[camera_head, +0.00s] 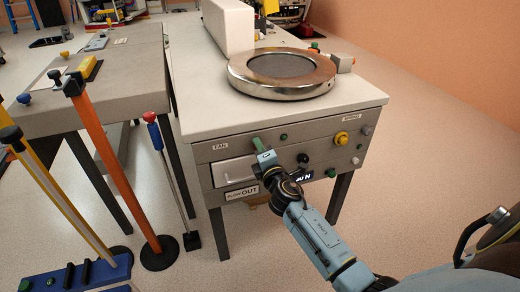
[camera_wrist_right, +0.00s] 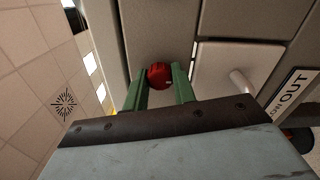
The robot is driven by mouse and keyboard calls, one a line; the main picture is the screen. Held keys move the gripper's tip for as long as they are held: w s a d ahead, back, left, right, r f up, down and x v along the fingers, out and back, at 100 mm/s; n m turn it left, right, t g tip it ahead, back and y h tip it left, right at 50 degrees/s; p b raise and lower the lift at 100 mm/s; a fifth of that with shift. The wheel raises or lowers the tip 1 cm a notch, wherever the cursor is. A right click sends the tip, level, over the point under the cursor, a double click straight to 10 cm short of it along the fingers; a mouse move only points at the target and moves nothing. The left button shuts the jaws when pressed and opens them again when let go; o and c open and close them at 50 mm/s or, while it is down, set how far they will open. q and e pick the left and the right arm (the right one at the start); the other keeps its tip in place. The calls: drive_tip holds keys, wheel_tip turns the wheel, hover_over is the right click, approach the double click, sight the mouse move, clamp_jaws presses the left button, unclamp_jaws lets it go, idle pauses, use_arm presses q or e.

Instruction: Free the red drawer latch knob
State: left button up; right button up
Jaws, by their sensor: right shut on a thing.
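The red drawer latch knob (camera_wrist_right: 159,75) shows in the right wrist view, small, round and ribbed, on a grey panel. My right gripper (camera_head: 264,147) reaches the front of the bench from the lower right in the head view. Its green fingers stand on both sides of the knob in the right wrist view, shut on it. In the head view the knob is hidden behind the gripper. The white drawer front (camera_head: 233,171) lies just left of the gripper; it also shows in the right wrist view (camera_wrist_right: 215,75). My left gripper is not in view.
The bench front carries a yellow knob (camera_head: 341,138), a black knob (camera_head: 303,158) and a small display. A round metal plate (camera_head: 281,75) sits on top. At left stand an orange post (camera_head: 108,155) and a red-topped post (camera_head: 171,170). The floor at right is clear.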

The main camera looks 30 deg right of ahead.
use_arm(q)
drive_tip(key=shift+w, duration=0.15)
use_arm(e)
drive_tip(key=shift+n, duration=0.3)
drive_tip(key=o, duration=1)
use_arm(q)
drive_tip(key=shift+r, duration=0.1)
use_arm(e)
drive_tip(key=shift+s+a, duration=0.1)
drive_tip(key=shift+s, duration=0.2)
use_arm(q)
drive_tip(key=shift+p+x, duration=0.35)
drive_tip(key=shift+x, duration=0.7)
use_arm(e)
drive_tip(key=v, duration=1.2)
drive_tip(key=shift+s+a, duration=0.1)
drive_tip(key=shift+s, duration=0.3)
